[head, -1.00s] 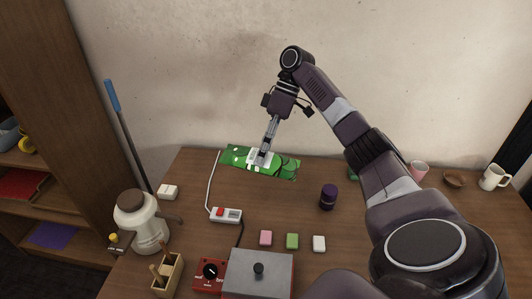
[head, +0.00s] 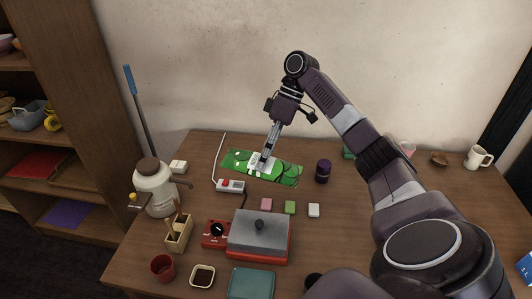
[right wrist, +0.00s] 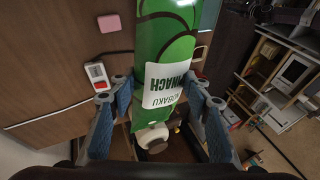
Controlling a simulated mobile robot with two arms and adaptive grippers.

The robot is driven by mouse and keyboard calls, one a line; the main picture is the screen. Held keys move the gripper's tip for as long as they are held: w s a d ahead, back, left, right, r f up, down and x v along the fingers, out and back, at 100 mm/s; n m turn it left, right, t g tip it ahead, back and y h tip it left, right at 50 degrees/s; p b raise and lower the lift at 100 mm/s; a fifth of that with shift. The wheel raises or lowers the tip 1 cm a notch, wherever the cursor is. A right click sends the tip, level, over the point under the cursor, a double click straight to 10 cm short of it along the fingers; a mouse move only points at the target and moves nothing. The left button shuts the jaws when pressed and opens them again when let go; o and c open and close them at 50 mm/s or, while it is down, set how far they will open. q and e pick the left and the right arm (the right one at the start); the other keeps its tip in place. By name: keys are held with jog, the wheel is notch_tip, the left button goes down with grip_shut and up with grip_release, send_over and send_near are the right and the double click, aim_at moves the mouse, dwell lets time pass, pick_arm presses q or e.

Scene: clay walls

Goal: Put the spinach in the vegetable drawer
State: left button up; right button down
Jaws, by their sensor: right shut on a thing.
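The spinach is a flat green packet with a white label (head: 285,173), stretched out beneath my right gripper (head: 265,160) in the head view. In the right wrist view the green packet (right wrist: 165,45) lies between the two fingers, and its label partly reads "SPINACH". My right gripper is shut on it, near its middle. The packet appears held over the back part of the desk; its exact height is hard to judge. No vegetable drawer shows in these frames. My left gripper is not in view.
The wooden desk (head: 330,235) holds a white power strip (head: 230,186), a red-and-grey device (head: 258,236), a pale jug (head: 154,187), a purple jar (head: 323,171), small blocks and a white mug (head: 478,157). An open shelf unit (head: 60,110) stands at the left, beside a blue-handled pole (head: 138,110).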

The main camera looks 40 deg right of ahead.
jog(key=shift+s+a+f, duration=0.1)
jog(key=shift+a+f, duration=0.05)
jog(key=shift+f, duration=0.15)
jog(key=s+a+f+m+t, duration=0.1)
jog(key=s+a+f, duration=0.3)
jog(key=a, duration=0.4)
jog(key=s+a+f+m+t, duration=0.1)
jog(key=s+a+f+m, duration=0.2)
jog(key=s+a, duration=0.4)
jog(key=s+a+f+m+t, duration=0.1)
jog(key=s+a+f+m, duration=0.1)
jog(key=s+a+f, duration=0.3)
jog(key=shift+s+a+f+h, duration=0.15)
jog(key=shift+s+a, duration=0.05)
jog(key=shift+a, duration=0.85)
jog(key=shift+s+a+f+h, duration=0.1)
jog(key=shift+s+a+h, duration=0.05)
jog(key=shift+a, duration=0.85)
jog(key=shift+w+d, duration=0.1)
jog(key=shift+w, duration=0.2)
